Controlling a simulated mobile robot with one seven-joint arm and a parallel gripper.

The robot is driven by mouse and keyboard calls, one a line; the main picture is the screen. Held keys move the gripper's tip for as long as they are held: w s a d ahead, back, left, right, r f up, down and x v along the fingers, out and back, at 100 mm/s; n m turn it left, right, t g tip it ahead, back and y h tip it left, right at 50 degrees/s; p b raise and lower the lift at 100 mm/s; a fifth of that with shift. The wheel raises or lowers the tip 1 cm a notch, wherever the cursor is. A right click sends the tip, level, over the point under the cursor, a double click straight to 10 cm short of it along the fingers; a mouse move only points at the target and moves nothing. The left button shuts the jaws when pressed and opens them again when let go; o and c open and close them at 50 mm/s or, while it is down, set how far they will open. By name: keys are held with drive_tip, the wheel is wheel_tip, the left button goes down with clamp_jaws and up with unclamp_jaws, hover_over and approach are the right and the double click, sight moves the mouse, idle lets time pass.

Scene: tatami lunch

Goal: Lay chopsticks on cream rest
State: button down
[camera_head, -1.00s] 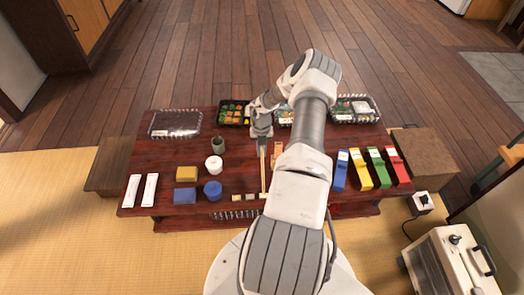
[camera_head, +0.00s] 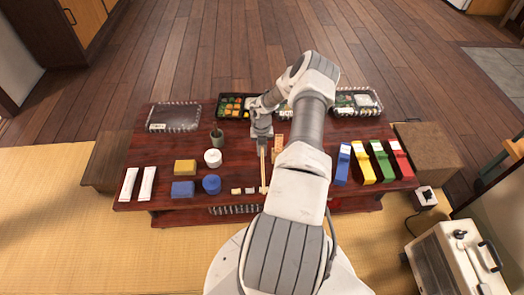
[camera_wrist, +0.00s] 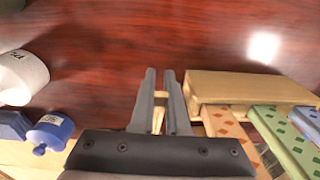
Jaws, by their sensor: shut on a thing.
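My gripper (camera_head: 262,139) points down over the middle of the low dark red table (camera_head: 225,168). In the wrist view its two fingers (camera_wrist: 158,102) are shut on a pair of pale wooden chopsticks (camera_wrist: 158,120). In the head view the chopsticks (camera_head: 263,170) run from the gripper toward the table's front edge. Two small cream blocks, which look like rests (camera_head: 237,191) (camera_head: 250,190), sit just left of the chopsticks' near end. I cannot tell whether the chopsticks touch the table, or whether another rest lies under that end.
A wooden block with patterned strips (camera_wrist: 240,88) stands close right of the fingers. Blue (camera_head: 211,184) and white (camera_head: 212,158) round containers and a dark green cup (camera_head: 217,139) stand left. Colored boxes (camera_head: 361,165) stand right. Food trays (camera_head: 357,102) line the back.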

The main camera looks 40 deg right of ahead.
drive_tip(key=shift+c, duration=2.2)
unclamp_jaws()
drive_tip(key=shift+o, duration=0.4)
drive_tip(key=shift+s+d, duration=0.15)
drive_tip(key=shift+d, duration=0.05)
drive_tip(key=shift+a+r+p, duration=0.1)
drive_tip(key=shift+r+p, duration=2.9)
drive_tip(key=shift+r, duration=0.6)
